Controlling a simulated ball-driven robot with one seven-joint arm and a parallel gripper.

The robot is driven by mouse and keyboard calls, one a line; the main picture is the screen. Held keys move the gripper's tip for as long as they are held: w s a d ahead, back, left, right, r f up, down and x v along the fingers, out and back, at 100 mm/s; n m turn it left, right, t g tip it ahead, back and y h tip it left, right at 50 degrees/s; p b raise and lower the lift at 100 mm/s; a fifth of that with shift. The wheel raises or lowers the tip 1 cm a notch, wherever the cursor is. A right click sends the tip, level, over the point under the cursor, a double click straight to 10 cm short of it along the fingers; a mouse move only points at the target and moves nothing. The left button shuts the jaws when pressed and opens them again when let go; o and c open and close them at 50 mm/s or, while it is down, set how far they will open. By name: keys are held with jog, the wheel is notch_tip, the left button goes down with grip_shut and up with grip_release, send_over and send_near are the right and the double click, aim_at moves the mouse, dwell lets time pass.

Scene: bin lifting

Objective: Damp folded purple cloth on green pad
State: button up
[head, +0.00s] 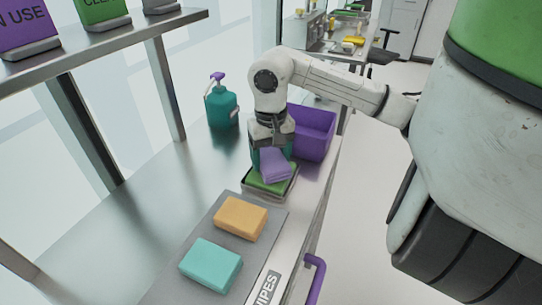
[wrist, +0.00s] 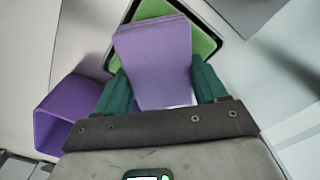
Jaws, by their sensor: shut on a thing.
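The folded purple cloth (head: 274,164) is held in my gripper (head: 272,150), above the green pad (head: 268,182) in its shallow metal tray. In the wrist view the purple cloth (wrist: 155,60) sits between the two teal fingers, which are shut on it. The green pad (wrist: 204,42) shows behind the cloth in that view, partly hidden by it. I cannot tell whether the cloth touches the pad.
A purple bin (head: 312,132) stands right behind my gripper. A grey mat (head: 236,232) in front holds an orange cloth (head: 240,218) and a turquoise cloth (head: 211,264). The bench's left is clear.

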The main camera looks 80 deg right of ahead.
aim_at(271, 158)
jog(key=shift+f+b, duration=0.55)
jog(key=shift+b, duration=0.7)
dwell(3.2)
jog(key=shift+r+p, duration=0.7)
jog(key=shift+r, duration=2.9)
